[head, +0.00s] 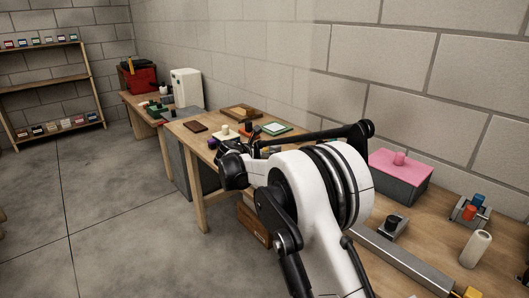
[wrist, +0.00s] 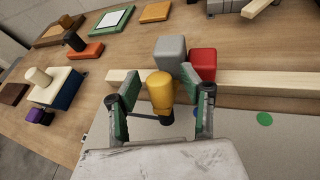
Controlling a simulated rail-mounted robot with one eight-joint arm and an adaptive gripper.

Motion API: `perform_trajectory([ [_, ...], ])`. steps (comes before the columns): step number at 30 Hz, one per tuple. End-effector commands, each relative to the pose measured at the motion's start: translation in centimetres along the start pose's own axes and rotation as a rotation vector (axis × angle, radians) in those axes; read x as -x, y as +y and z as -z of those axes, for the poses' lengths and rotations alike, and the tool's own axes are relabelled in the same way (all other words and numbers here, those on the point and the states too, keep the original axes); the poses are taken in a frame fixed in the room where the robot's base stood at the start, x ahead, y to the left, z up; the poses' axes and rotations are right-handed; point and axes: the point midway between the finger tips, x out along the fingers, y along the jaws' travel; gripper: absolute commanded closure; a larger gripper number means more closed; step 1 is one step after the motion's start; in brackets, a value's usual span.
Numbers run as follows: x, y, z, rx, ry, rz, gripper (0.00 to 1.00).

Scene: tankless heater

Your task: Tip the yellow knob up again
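The yellow knob (wrist: 160,90) is in the middle of the wrist view, with a dark piece showing below it. It is rounded and stands out in front of a pale wooden strip; I cannot tell how far it is tilted. My gripper (wrist: 159,79) is open, with one green-padded finger on each side of the knob. A gap shows between the knob and each finger. In the head view my own arm hides the knob and most of the gripper.
A grey block (wrist: 170,52) and a red block (wrist: 203,63) stand just behind the knob. The pale wooden strip (wrist: 260,83) runs across the bench. A purple piece (wrist: 40,116) and cream-topped block (wrist: 55,88) are at left. A pink-topped box (head: 401,174) stands right of my arm.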

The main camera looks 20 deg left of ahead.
Motion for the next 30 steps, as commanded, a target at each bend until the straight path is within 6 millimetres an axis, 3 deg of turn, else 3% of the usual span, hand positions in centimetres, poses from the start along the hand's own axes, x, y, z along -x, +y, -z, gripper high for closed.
perform_trajectory([
  [8,0.9,0.1,0.0,0.001,0.000,-0.001,0.58],
  [21,8.9,0.1,0.0,0.001,0.000,-0.002,0.58],
  [30,11.8,0.0,0.0,0.000,0.000,0.000,0.58],
])
